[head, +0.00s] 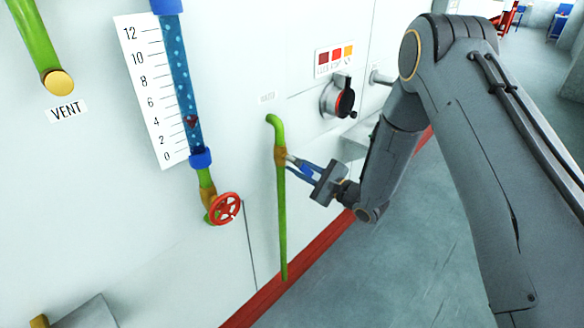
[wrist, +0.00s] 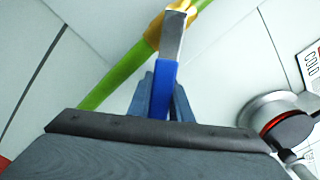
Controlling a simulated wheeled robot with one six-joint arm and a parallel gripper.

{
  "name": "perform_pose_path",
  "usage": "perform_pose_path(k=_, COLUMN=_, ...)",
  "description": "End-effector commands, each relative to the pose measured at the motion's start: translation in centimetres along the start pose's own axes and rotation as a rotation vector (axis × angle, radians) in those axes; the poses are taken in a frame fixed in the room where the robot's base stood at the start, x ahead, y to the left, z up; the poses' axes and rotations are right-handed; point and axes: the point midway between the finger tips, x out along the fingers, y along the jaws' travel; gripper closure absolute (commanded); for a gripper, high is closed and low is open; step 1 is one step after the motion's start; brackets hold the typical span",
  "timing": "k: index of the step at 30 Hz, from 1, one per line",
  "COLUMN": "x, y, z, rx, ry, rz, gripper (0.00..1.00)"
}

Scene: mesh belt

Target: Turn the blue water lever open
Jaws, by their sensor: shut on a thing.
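The blue water lever (wrist: 166,78) has a blue grip and a bare metal shank that joins a brass valve body (wrist: 195,6) on a green pipe (wrist: 114,83). In the head view the lever (head: 308,169) sticks out to the right from the brass valve (head: 281,157), angled across the upright green pipe (head: 282,225). My gripper (head: 313,170) is at the lever's outer end, shut on its blue grip. In the wrist view the gripper's fingers (wrist: 162,95) stand on both sides of the blue grip, and the grip's lower end is hidden between them.
A round dial knob (head: 338,97) is on the wall above right of my gripper, under a red-to-yellow label (head: 334,58). Open floor (head: 400,260) lies to the right.

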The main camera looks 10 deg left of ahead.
Motion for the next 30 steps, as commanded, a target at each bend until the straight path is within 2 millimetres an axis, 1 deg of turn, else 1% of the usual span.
perform_pose_path(k=10, x=-0.1, y=0.1, z=-0.2, rx=0.003, ry=0.004, rz=0.001, gripper=1.0)
perform_pose_path(k=11, x=-0.1, y=0.1, z=-0.2, rx=0.003, ry=0.004, rz=0.001, gripper=0.78)
perform_pose_path(k=12, x=-0.1, y=0.1, z=-0.2, rx=0.003, ry=0.004, rz=0.001, gripper=0.71)
perform_pose_path(k=14, x=-0.1, y=0.1, z=-0.2, rx=0.003, ry=0.003, rz=0.0, gripper=0.62)
perform_pose_path(k=25, x=-0.1, y=0.2, z=0.0, rx=0.003, ry=0.0, rz=0.003, gripper=0.62)
perform_pose_path(k=30, x=-1.2, y=0.1, z=0.0, rx=0.004, ry=-0.001, rz=0.006, gripper=0.62)
